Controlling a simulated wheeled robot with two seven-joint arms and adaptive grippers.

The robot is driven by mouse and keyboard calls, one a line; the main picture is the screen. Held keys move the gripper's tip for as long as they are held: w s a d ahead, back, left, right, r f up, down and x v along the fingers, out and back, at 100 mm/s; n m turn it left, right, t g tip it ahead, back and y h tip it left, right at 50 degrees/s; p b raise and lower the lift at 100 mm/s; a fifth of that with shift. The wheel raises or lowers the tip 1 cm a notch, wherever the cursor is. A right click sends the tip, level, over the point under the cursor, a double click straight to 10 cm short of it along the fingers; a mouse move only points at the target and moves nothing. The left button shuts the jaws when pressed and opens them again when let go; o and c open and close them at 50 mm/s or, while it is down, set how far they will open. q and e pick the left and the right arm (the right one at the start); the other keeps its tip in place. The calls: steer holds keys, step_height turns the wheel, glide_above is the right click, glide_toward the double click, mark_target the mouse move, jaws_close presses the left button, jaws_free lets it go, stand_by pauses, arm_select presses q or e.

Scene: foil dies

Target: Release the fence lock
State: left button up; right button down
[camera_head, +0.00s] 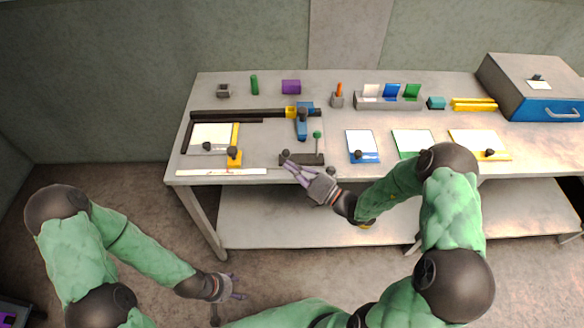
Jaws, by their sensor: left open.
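A yellow fence piece (235,158) with a black knob stands at the right side of a pale sheet (212,134) in a dark frame. A blue carriage (302,124) with a dark knob sits on the long dark rail (250,113). A dark base (312,160) carries an upright green-knobbed lever (317,135) and a small dark knob. I cannot tell which knob is the fence lock. My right gripper (290,165) is at the front of the dark base, its fingers pointing left; contact and opening are unclear. My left gripper (241,288) is open and empty, below the table's front edge.
A white ruler strip (221,172) lies along the front edge. Blue, green and yellow pads (362,146) lie to the right, with a grey rack (388,102) of coloured cards behind. A grey box with a blue drawer (550,108) stands at far right. A lower shelf (280,225) is bare.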

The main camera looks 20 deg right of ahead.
steer(key=shift+w+d+r+m+g+h+p, duration=0.6)
steer(key=shift+w+m+p, duration=0.7)
steer(key=shift+p, duration=2.2)
steer(key=shift+w+d+r+m+g+h+p, duration=0.3)
steer(key=shift+w+r+m+g+p, duration=0.95)
steer(key=shift+p, duration=2.2)
steer(key=shift+w+d+r+m+g+h+p, duration=0.45)
steer(key=shift+w+m+p, duration=0.85)
steer(key=shift+p, duration=2.2)
steer(key=shift+w+a+n, duration=0.15)
steer(key=shift+w+n, duration=0.1)
steer(key=s+d+r+p, duration=0.3)
steer(key=s+d+r, duration=0.3)
steer(key=s, duration=0.3)
steer(key=shift+s+d+r, duration=0.2)
steer(key=shift+r, duration=0.1)
